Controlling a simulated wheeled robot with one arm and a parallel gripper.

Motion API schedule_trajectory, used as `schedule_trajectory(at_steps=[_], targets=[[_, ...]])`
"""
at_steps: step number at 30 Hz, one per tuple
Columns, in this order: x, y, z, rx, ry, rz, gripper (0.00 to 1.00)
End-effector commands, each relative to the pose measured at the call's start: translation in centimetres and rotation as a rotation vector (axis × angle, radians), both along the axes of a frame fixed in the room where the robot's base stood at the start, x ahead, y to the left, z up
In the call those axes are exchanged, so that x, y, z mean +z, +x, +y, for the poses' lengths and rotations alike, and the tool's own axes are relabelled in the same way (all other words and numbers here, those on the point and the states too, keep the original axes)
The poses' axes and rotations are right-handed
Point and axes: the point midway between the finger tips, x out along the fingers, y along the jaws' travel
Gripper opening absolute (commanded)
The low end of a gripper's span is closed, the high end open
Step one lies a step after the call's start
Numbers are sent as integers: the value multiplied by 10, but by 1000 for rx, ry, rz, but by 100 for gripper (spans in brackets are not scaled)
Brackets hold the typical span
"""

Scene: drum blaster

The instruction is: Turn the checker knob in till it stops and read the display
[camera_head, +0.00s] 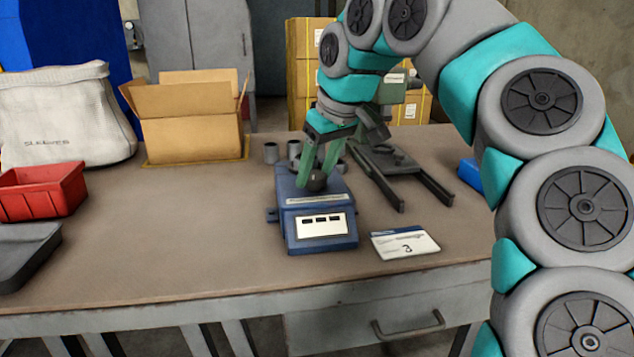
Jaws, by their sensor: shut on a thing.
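The checker (316,245) is a blue box near the middle of the table. Its white display panel (322,225) faces me and shows several small dark windows; any reading is too small to make out. The dark round knob (317,182) stands on top of the checker. My gripper (316,176) points down from above with its green fingers shut on the knob. The fingers partly cover the knob, so how far it is turned in cannot be told.
A white card (404,243) lies right of the checker. Behind are grey cylinders (270,153) and a dark forked stand (395,170). A red bin (42,190), a grey tray (25,252), an open carton (190,120) and a white bag (65,115) stand left. The table's front middle is clear.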

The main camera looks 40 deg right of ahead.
Motion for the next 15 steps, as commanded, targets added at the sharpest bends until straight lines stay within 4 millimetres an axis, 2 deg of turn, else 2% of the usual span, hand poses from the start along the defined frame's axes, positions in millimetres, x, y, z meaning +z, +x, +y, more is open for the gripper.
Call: schedule_trajectory(at_steps=[1,15], targets=[[-7,0,-2,-49,-4,-2,1],[-5,2,2,-496,-4,-4,1]])
